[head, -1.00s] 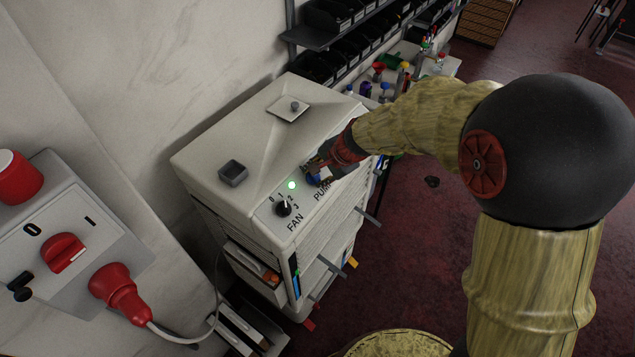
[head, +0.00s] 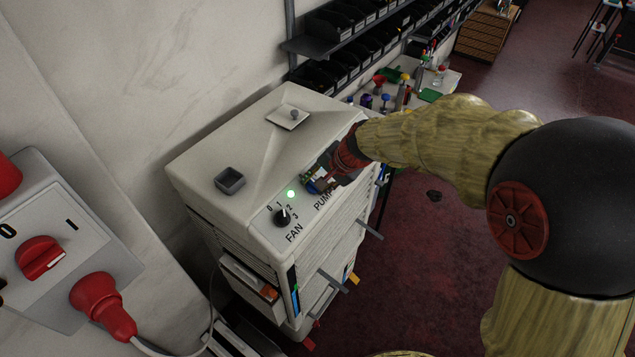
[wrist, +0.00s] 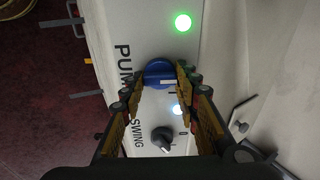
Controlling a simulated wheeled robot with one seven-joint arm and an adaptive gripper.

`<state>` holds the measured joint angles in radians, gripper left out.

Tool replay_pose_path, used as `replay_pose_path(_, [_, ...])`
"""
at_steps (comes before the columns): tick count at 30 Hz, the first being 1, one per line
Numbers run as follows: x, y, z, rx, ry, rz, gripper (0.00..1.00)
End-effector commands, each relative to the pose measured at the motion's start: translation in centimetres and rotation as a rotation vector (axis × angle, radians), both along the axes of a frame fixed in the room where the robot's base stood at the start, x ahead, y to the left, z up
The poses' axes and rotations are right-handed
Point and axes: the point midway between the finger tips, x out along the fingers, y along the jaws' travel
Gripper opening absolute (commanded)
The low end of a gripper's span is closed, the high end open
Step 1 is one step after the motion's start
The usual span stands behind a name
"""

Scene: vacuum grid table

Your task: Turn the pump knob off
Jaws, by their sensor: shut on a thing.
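The blue pump knob (wrist: 159,73) sits on the white panel beside the word PUMP in the wrist view. My gripper (wrist: 157,80) has its two fingers on either side of the knob, shut on it. In the head view my gripper (head: 318,181) reaches the panel from the right and mostly hides the knob. A green light (wrist: 182,22) glows near the knob, and a whitish light (wrist: 177,109) shows between the fingers.
A black swing knob (wrist: 161,139) lies below the pump knob in the wrist view. The black fan knob (head: 281,217) is left of my gripper on the white cabinet (head: 215,150). A small grey box (head: 229,181) stands on top. Handles stick out from the front.

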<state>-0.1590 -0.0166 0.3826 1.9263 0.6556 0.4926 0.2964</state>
Motion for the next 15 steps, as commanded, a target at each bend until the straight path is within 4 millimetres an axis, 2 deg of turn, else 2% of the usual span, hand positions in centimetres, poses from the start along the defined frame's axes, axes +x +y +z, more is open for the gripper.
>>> replay_pose_path(1, [0.03, -0.01, 0.06, 0.0, -0.002, 0.0, 0.06])
replay_pose_path(2, [0.03, 0.0, 0.06, 0.0, -0.002, 0.0, 0.32])
replay_pose_path(11, [0.01, 0.0, 0.02, 0.0, 0.0, 0.0, 0.49])
replay_pose_path(15, [0.01, 0.01, 0.01, 0.0, 0.0, 0.0, 0.5])
